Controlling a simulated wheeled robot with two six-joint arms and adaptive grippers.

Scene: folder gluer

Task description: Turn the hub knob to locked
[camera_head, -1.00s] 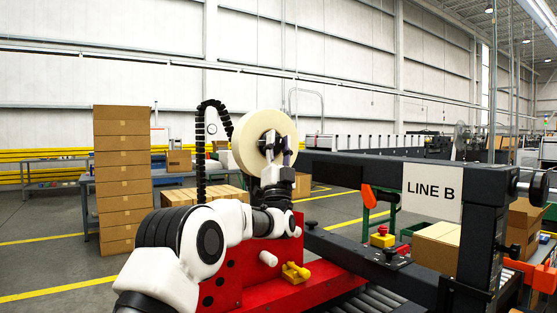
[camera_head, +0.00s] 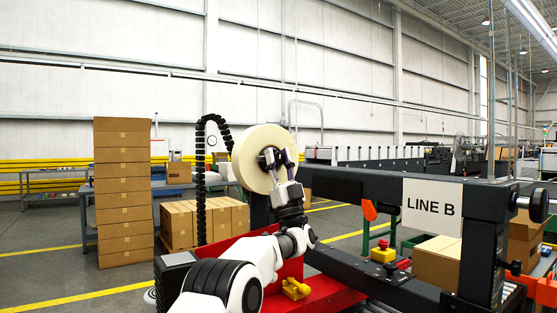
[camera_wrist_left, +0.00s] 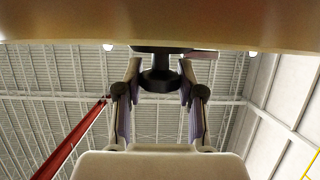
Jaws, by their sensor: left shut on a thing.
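The cream tape roll (camera_head: 252,143) stands upright on its hub above the red machine part. The dark hub knob (camera_wrist_left: 160,82) shows in the left wrist view between the fingers of my left gripper (camera_wrist_left: 160,72). In the head view my left gripper (camera_head: 279,160) is at the middle of the roll's face, and its fingers hide most of the knob. It is shut on the knob. The roll's edge (camera_wrist_left: 160,25) fills the top of the wrist view. I cannot read the knob's locked mark. My right gripper is out of view.
The red machine part (camera_head: 325,290) lies below the roll. A dark frame with a LINE B sign (camera_head: 432,208) and a yellow-based red button (camera_head: 383,251) stand to the right. A tall carton stack (camera_head: 124,195) and low cartons (camera_head: 205,222) stand behind on the left.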

